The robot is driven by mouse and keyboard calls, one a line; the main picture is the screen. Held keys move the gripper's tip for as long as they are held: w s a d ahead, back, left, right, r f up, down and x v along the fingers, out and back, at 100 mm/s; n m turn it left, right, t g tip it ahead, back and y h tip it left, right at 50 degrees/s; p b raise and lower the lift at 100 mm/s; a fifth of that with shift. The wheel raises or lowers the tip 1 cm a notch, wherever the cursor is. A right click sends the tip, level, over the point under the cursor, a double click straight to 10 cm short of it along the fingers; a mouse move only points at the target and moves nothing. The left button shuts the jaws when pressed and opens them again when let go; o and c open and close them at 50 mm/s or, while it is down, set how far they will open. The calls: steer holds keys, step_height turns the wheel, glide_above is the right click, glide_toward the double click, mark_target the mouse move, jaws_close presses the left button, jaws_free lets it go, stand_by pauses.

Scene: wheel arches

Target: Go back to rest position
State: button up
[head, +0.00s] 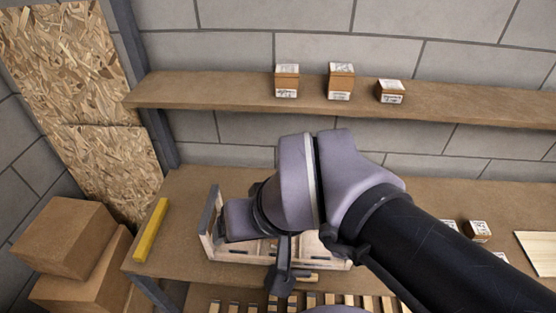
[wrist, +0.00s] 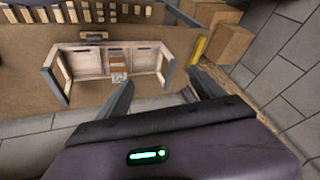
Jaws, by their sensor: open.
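My gripper (wrist: 158,88) is open in the wrist view, its two dark fingers apart with nothing between them. In the head view my arm comes in from the lower right and reaches over the workbench (head: 190,185). A light wooden box with low walls (head: 208,238) stands on the bench under my arm, which hides much of it. The wooden box also shows in the wrist view (wrist: 52,72), beyond the left finger, with a small brown and white carton (wrist: 118,75) in it.
Three small cartons stand on the wall shelf (head: 210,90). A yellow bar (head: 151,230) lies at the bench's left end. Large cardboard boxes (head: 65,237) are stacked left of the bench. Other small cartons (head: 477,231) and a pale board (head: 540,250) lie on the right.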

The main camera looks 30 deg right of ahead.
steer(key=shift+s+a+m, duration=0.5)
steer(key=shift+s+m, duration=0.2)
step_height(320, 180, down, 6)
steer(key=b, duration=0.6)
steer(key=shift+f+b, duration=0.2)
steer(key=shift+b, duration=0.1)
